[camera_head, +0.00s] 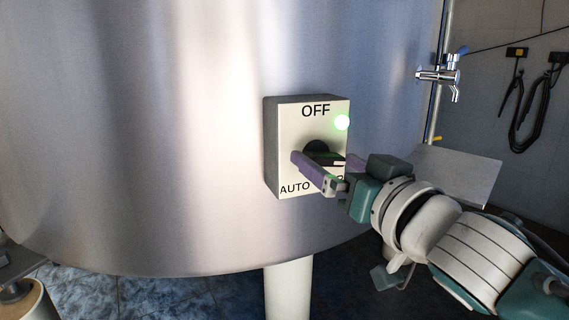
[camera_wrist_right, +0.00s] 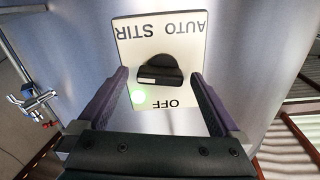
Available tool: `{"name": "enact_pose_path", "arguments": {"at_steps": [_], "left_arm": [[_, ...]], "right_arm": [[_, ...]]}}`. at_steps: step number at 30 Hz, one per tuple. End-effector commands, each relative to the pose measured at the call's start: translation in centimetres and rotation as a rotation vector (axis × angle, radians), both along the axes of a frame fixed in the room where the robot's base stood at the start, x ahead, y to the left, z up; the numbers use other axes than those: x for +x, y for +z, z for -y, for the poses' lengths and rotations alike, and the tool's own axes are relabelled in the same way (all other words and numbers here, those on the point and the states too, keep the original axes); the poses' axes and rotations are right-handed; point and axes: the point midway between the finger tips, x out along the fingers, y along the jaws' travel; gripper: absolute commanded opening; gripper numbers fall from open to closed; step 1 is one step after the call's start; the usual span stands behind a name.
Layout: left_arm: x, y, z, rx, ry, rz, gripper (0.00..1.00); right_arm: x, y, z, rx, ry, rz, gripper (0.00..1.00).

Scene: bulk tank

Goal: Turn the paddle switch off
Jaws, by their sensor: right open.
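The paddle switch is a pale box (camera_head: 284,120) on the side of the steel tank, with OFF at the top and AUTO at the lower left. A green light (camera_head: 342,122) glows at its upper right. Its black paddle knob (camera_head: 317,147) lies roughly crosswise, with a white mark at its right end in the head view. The knob also shows in the wrist view (camera_wrist_right: 165,70), upside down. My right gripper (camera_head: 320,160) is open at the box, one purple finger on each side of the knob, with gaps visible in the wrist view. My left gripper is out of view.
The curved steel tank (camera_head: 150,120) fills the left and middle. A chrome tap (camera_head: 440,75) is at the right, with black cables (camera_head: 535,105) on the wall beyond. A pale leg (camera_head: 288,290) stands under the tank.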

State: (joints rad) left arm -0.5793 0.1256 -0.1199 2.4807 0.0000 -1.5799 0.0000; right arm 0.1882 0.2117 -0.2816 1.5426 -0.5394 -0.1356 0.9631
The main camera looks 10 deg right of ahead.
Motion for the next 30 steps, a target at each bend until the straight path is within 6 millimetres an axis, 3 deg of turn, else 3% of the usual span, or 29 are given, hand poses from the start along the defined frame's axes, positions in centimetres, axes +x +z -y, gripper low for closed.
{"name": "enact_pose_path", "arguments": {"at_steps": [3,26,30], "left_arm": [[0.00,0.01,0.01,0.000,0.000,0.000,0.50],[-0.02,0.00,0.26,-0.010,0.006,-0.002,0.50],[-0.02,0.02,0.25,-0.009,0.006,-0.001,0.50]], "right_arm": [[-0.02,0.00,-0.02,0.000,0.000,0.000,1.00],[-0.05,0.00,0.00,0.000,0.000,0.000,0.14],[-0.05,0.01,0.00,-0.004,0.000,0.001,0.14]]}}
